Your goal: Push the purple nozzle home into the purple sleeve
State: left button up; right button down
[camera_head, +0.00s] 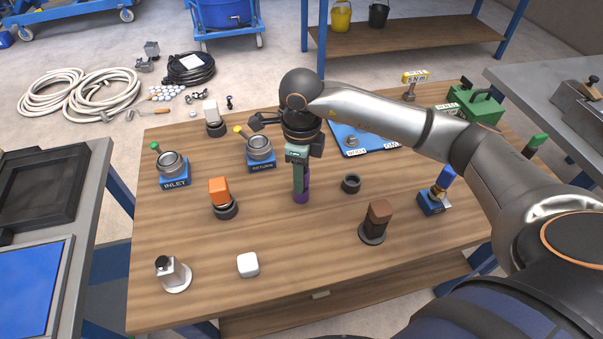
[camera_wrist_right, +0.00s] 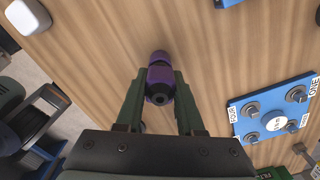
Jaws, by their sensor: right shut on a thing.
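My right gripper (camera_head: 300,175) points down over the middle of the wooden table and is shut on the purple nozzle. In the right wrist view the nozzle (camera_wrist_right: 159,84) sits between the two green fingers, with a dark opening facing the camera. A second purple part (camera_wrist_right: 158,58) shows in line beyond it; it looks like the purple sleeve, but I cannot tell where one ends and the other begins. In the head view purple (camera_head: 301,197) shows below the fingertips, close to the tabletop. My left gripper is not in view.
An empty dark ring (camera_head: 351,184) stands just right of my gripper. The orange-topped piece (camera_head: 219,192), brown-topped piece (camera_head: 379,212) and white cube (camera_head: 248,264) stand around it. Bare wood surrounds the purple parts.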

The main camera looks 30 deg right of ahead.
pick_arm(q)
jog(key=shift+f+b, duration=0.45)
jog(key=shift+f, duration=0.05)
pick_arm(e)
jog(key=shift+f, duration=0.6)
jog(key=shift+c, duration=2.2)
grip_release()
notch_tip(320, 180, up, 11)
jog(key=shift+r, duration=0.1)
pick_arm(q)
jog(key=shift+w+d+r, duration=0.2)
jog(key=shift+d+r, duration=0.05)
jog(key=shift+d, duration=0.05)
pick_arm(e)
jog(key=shift+r, duration=0.7)
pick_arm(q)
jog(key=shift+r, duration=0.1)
pick_arm(e)
jog(key=shift+s+f, duration=0.1)
